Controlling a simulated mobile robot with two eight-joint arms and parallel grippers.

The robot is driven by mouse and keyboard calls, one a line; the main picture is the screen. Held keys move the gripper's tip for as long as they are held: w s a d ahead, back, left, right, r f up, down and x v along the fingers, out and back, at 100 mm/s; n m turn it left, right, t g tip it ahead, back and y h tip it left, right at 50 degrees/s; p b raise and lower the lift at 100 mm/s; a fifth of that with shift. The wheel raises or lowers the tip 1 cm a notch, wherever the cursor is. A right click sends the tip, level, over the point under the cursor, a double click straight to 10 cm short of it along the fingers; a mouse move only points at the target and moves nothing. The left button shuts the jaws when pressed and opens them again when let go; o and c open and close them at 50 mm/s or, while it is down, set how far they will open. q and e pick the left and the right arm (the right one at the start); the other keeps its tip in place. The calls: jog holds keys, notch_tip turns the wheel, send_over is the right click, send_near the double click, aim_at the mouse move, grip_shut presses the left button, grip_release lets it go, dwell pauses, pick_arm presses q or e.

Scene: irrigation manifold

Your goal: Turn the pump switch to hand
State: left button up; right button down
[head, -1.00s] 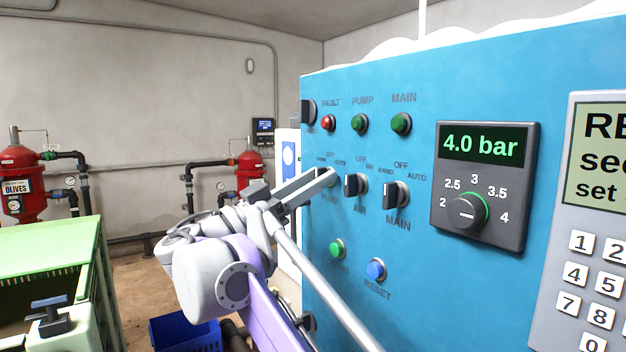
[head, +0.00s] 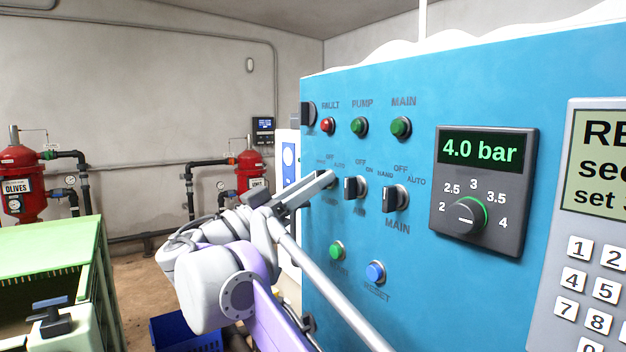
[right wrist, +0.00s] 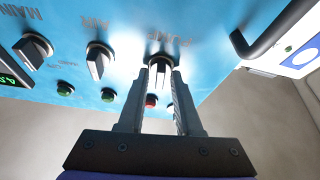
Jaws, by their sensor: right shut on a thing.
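My right gripper (head: 328,178) reaches the blue panel (head: 460,85) from the left, at the left switch of the lower row. In the right wrist view its two fingers (right wrist: 160,75) are shut on the pump switch (right wrist: 159,70), one on each side of its grip. The PUMP lettering shows beside the knob there. In the head view the gripper hides this switch and part of its position lettering, so I cannot read which position it points to. My left gripper is not in view.
The AIR switch (head: 354,187) and MAIN switch (head: 397,197) sit close to the right of the gripper. Lamps are above; a green button (head: 337,250) and blue reset button (head: 376,271) are below. A dark handle (right wrist: 268,32) juts out near the fingers.

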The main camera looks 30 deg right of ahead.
pick_arm(q)
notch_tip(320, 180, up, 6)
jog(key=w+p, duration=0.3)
jog(key=p, duration=0.1)
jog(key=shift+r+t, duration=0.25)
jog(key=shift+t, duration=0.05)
pick_arm(e)
jog(key=shift+s+r+n+t+y, duration=0.1)
jog(key=shift+n+t+y, duration=0.5)
jog(key=shift+n, duration=1.2)
jog(key=shift+w+f+n+t+y, duration=0.15)
jog(key=shift+n+t, duration=0.7)
jog(key=shift+n, duration=0.95)
jog(key=shift+s+r+n+t+y, duration=0.15)
jog(key=shift+n+t+y, duration=0.45)
jog(key=shift+n, duration=1.2)
jog(key=c, duration=0.9)
grip_release()
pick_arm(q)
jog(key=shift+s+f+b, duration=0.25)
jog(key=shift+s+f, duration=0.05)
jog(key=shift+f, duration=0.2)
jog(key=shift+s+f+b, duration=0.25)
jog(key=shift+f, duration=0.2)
pick_arm(e)
jog(key=v, duration=1)
jog(key=shift+s+a+f, duration=0.2)
jog(key=shift+a+f, duration=0.1)
